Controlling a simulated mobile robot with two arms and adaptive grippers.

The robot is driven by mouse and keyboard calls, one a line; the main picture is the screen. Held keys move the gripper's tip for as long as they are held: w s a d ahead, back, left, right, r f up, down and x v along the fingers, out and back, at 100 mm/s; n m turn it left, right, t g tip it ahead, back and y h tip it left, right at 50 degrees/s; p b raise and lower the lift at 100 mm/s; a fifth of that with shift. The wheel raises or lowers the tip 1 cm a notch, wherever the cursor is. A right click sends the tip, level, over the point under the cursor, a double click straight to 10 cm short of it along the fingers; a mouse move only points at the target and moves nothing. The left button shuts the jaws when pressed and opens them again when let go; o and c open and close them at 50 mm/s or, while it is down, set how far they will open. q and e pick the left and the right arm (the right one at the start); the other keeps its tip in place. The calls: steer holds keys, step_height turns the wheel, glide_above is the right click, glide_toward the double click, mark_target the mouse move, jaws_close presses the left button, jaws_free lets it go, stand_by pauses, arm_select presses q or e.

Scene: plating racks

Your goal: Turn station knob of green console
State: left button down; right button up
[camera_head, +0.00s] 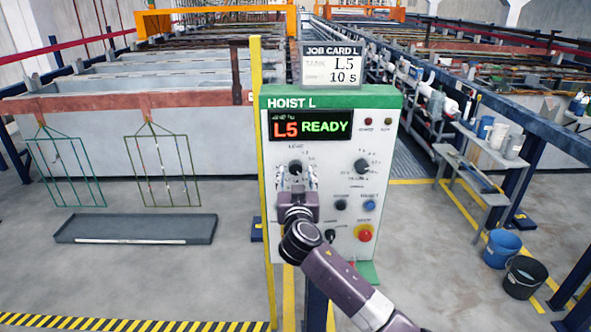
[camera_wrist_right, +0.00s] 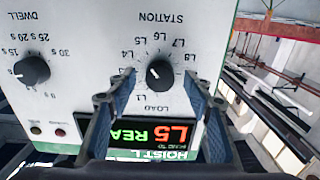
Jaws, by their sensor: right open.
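The green-topped console (camera_head: 390,100), labelled HOIST L, stands upright in the middle of the head view. Its display (camera_head: 310,125) reads "L5 READY". The black station knob (camera_wrist_right: 160,73) shows upside down in the right wrist view, ringed by marks LOAD and L1 to L8. I cannot tell exactly where its pointer aims. My right gripper (camera_head: 297,180) is open in front of the knob. In the wrist view its two fingers stand apart, one on each side of the knob; contact is not clear. My left gripper is not in view.
A job card (camera_head: 331,66) above the console reads L5, 10 s. The dwell knob (camera_head: 362,166), smaller knobs and a red stop button (camera_head: 365,236) share the panel. A yellow post (camera_head: 257,150) stands close at left. Wire racks and a grey tray (camera_head: 140,228) are farther left.

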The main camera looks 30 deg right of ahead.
steer(key=shift+w+d, duration=0.25)
steer(key=shift+w, duration=0.15)
steer(key=c, duration=1.2)
steer(key=shift+o, duration=0.2)
steer(key=shift+f+m+b, duration=0.25)
steer(key=shift+m+b, duration=0.35)
steer(key=shift+b, duration=0.55)
steer(key=shift+r, duration=0.25)
